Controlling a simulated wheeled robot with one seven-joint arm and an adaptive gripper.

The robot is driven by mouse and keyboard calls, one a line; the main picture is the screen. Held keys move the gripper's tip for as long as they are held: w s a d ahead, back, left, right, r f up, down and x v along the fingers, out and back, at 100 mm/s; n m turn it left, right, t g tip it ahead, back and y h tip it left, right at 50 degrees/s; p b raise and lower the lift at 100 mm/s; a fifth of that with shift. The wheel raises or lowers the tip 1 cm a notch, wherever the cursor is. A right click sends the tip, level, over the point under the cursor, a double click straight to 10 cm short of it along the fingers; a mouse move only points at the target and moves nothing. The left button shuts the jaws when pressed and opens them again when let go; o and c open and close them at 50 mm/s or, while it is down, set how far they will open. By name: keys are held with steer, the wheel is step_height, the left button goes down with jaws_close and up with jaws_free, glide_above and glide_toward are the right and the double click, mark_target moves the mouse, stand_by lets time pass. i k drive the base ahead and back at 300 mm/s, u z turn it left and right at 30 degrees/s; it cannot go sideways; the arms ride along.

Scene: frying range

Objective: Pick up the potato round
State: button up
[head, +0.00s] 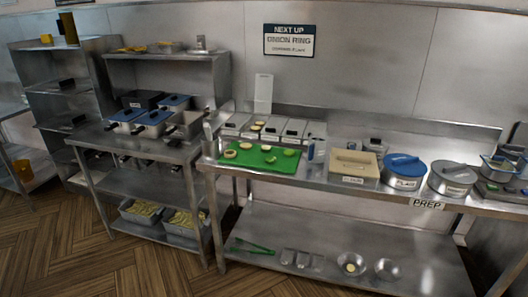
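Several small round slices lie on a green cutting board (255,168) on the steel prep table. A pale ring-like slice (230,154) is at its left, with another pale slice (245,145) just behind it. A cream slice (266,148) lies near the middle, and greener slices (289,152) are to the right. They are too small for me to tell which is the potato round. A yellowish piece (350,268) also sits in a metal bowl on the shelf below. My gripper is not in view.
Lidded bins (294,131) stand behind the board. A beige box (355,165), a blue-lidded pot (403,168) and a grey-lidded pot (452,177) stand to its right. Wooden floor (110,245) is clear in front.

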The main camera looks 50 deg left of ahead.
mark_target(246, 146)
steer(key=u, duration=0.65)
steer(key=i, duration=0.5)
steer(key=u, duration=0.6)
